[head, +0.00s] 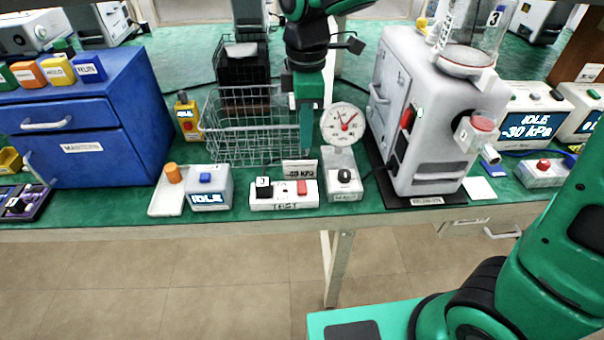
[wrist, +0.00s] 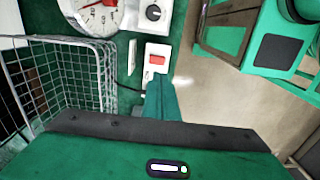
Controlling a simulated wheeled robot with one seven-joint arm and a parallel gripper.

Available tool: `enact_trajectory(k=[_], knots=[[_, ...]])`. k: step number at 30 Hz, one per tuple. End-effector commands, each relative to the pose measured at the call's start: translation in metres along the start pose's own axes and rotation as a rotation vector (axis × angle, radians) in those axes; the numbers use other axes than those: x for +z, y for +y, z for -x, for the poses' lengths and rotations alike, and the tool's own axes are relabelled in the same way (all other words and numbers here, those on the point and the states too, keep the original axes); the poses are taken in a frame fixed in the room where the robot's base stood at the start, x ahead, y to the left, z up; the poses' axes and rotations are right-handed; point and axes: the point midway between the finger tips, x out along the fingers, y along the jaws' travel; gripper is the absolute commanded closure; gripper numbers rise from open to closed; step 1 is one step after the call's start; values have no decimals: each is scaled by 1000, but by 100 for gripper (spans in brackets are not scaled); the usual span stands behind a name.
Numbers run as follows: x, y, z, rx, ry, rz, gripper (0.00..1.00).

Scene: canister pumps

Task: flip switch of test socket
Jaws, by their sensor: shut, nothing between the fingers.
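The test socket (head: 284,205) is a white block with a "TEST" label at the table's front edge in the head view. A black plug marked 3 (head: 264,188) sits in its left part. Its red switch (head: 302,188) is on the right part. In the wrist view the red switch (wrist: 156,60) shows on the white socket (wrist: 163,49), just beyond my fingertips. My gripper (head: 306,148) is shut and empty, pointing down above and behind the socket. In the wrist view my gripper (wrist: 160,78) covers part of the socket. I cannot tell whether it touches.
A wire basket (head: 245,145) stands behind and left of the socket. A dial gauge (head: 343,124) and a knob box (head: 344,182) stand right of it. A white pump (head: 430,100) is farther right. A blue-button box (head: 208,188) showing IDLE is at the left.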

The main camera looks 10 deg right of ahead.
Motion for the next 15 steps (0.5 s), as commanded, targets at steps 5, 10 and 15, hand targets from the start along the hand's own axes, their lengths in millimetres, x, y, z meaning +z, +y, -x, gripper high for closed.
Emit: enact_trajectory(k=[5,10,15], knots=[[-4,-1,0,0,0,7,100],[-6,-2,-3,-1,-1,9,100],[-7,-3,-20,-3,-2,9,100]])
